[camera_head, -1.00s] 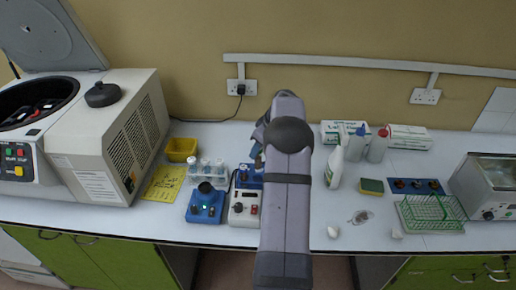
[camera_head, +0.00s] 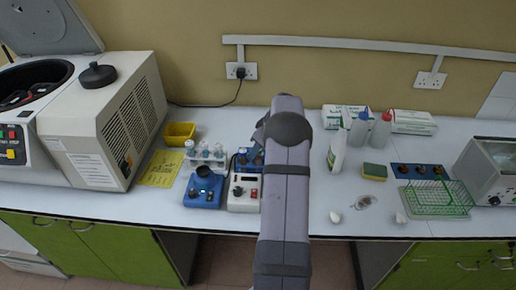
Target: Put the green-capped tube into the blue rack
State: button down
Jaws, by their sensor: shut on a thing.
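My arm's upper links cover the middle of the view, and only a small dark grey part of my gripper (camera_head: 260,131) shows at their left edge. Its fingertips are hidden, and so is what they are shut on. I cannot make out a green-capped tube anywhere. A small blue block (camera_head: 242,167) with dark round items sits just below that grey part, partly behind my arm. Another low, dark blue rack (camera_head: 400,170) stands at the right with several brownish round tops in it. I cannot tell which of the two is the blue rack meant.
A white-capped vial rack (camera_head: 205,154), a blue device (camera_head: 203,190) and a white device (camera_head: 244,194) stand left of my arm. Bottles (camera_head: 338,150), a sponge (camera_head: 374,171) and a green wire rack (camera_head: 437,199) stand right. The centrifuge (camera_head: 100,130) fills the left.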

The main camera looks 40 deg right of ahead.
jog(key=shift+f, duration=0.4)
jog(key=c, duration=1.4)
grip_release()
jog(key=shift+o, duration=0.2)
jog(key=b+v, duration=0.3)
jog(key=v, duration=0.4)
jog(key=shift+r, duration=0.2)
